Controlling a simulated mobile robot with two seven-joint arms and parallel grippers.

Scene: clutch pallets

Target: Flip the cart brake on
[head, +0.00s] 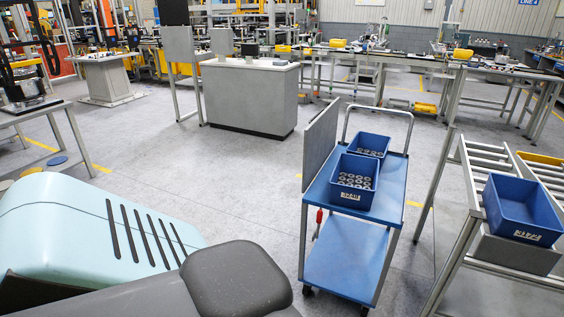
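The cart (346,258) stands right of centre on the floor, with a blue top shelf (389,187), a blue lower shelf and a grey hoop handle at its far end. A small red lever (319,216), which looks like the brake, hangs at the cart's left side between the two shelves. Whether it is on or off cannot be told at this size. Two blue bins with round metal parts sit on the top shelf, a near bin (355,194) and a far bin (369,141). Neither of my grippers is in view.
A roller conveyor (481,160) with a blue bin (522,209) stands close on the cart's right. A grey upright panel (320,139) is along the cart's left edge. Open floor (240,190) lies left of the cart. A grey counter (250,97) stands farther back.

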